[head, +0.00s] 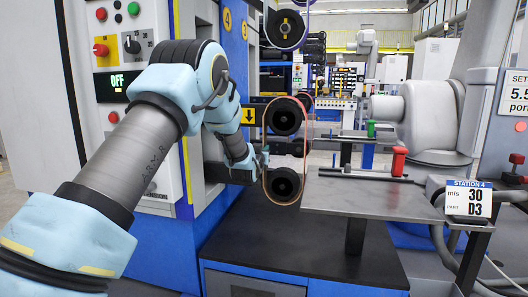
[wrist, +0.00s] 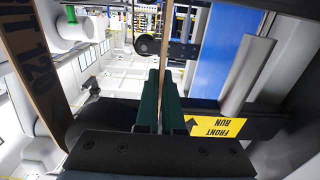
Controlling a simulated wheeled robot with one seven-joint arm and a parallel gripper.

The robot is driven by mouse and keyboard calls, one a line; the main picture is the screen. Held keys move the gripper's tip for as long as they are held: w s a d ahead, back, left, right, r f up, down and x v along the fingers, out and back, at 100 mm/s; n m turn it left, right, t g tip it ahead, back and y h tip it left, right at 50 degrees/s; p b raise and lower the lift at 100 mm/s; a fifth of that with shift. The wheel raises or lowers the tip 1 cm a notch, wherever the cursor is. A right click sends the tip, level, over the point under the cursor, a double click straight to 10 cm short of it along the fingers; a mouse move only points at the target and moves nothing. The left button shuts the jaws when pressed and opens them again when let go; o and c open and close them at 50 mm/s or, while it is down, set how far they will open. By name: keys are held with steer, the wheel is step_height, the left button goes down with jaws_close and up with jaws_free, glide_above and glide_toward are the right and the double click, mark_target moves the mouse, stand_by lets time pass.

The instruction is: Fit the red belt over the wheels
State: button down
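The belt (head: 312,125) shows in the head view as a thin reddish-tan loop whose outline runs around an upper black wheel (head: 284,117) and a lower black wheel (head: 283,185). I cannot tell whether it sits fully in their rims. My gripper (head: 262,157) is at the loop's left strand, between the wheels' heights. In the wrist view, my gripper's green fingers (wrist: 160,100) are close together with an edge-on belt strand (wrist: 167,55) between them. The other strand, brown and printed, passes at the left (wrist: 30,70). The finger contact is partly hidden.
A grey tray table (head: 370,198) with a red block (head: 398,161) stands to the right. Another grey arm (head: 430,112) is behind it. A control cabinet (head: 135,70) is at the left. A yellow FRONT RUN label (wrist: 215,127) is right of my fingers.

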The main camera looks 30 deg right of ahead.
steer(key=shift+f, duration=0.1)
stand_by(0.3)
steer(key=shift+f+b, duration=0.3)
steer(key=shift+b, duration=0.25)
steer(key=c, duration=1)
jaws_free()
steer(key=shift+o, duration=0.5)
steer(key=shift+o, duration=0.9)
steer(key=b+v, duration=0.3)
steer(key=v, duration=0.8)
